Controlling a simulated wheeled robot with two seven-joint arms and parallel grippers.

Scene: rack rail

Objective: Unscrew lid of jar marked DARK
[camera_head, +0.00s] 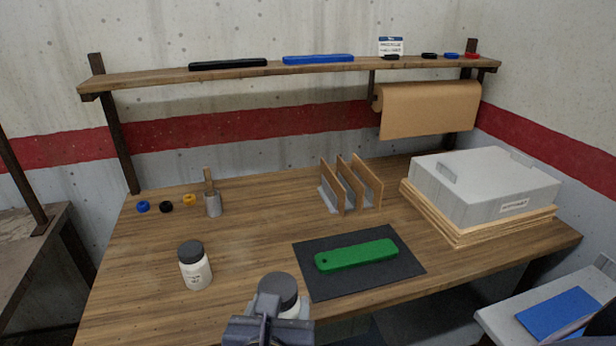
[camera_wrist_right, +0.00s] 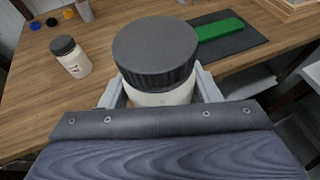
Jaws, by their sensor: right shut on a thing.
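A white jar with a dark grey ribbed lid (camera_head: 277,288) stands or is held near the front edge of the table. My right gripper (camera_head: 284,308) is shut around its white body, below the lid. In the right wrist view the held jar's lid (camera_wrist_right: 155,50) is on top and the fingers (camera_wrist_right: 162,92) flank the body. Its label is hidden from me. A second white jar (camera_head: 196,272) with a dark lid stands upright to the left; it also shows in the right wrist view (camera_wrist_right: 74,63). Its small label is unreadable. My left gripper is not in view.
A green bar (camera_head: 356,255) lies on a dark mat (camera_head: 312,285) right of the held jar. Behind are a metal cup (camera_head: 213,205), wooden dividers (camera_head: 341,190) and a grey bin (camera_head: 480,185).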

